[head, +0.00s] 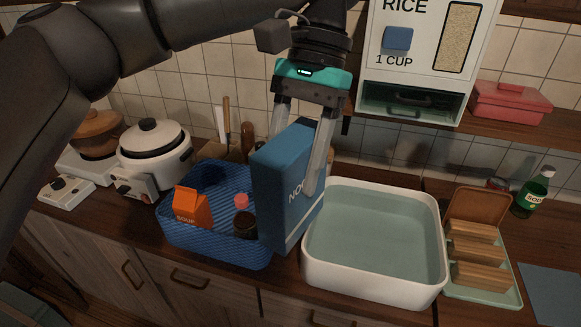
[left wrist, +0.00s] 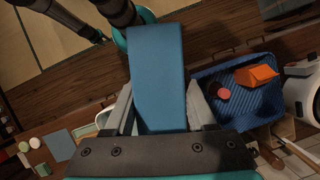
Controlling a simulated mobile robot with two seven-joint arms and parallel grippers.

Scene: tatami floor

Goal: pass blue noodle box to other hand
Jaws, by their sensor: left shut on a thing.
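The blue noodle box (head: 284,178) is upright, a little tilted, in the head view, above the counter between the blue basket and the white tub. My left gripper (head: 297,165) comes down from above and is shut on it, one finger on each side. In the left wrist view the box (left wrist: 157,75) stands out from between the fingers of my left gripper (left wrist: 160,112). A dark arm with a teal part, my right arm, shows at the top of that view, partly behind the box. Its fingers are hidden. It is not in the head view.
The blue basket (head: 178,232) holds an orange soup carton (head: 192,207) and a dark bottle with a red cap. The white tub (head: 371,283) stands at the right. A cooker (head: 152,145) is at the left, a food tray (head: 510,295) at the right.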

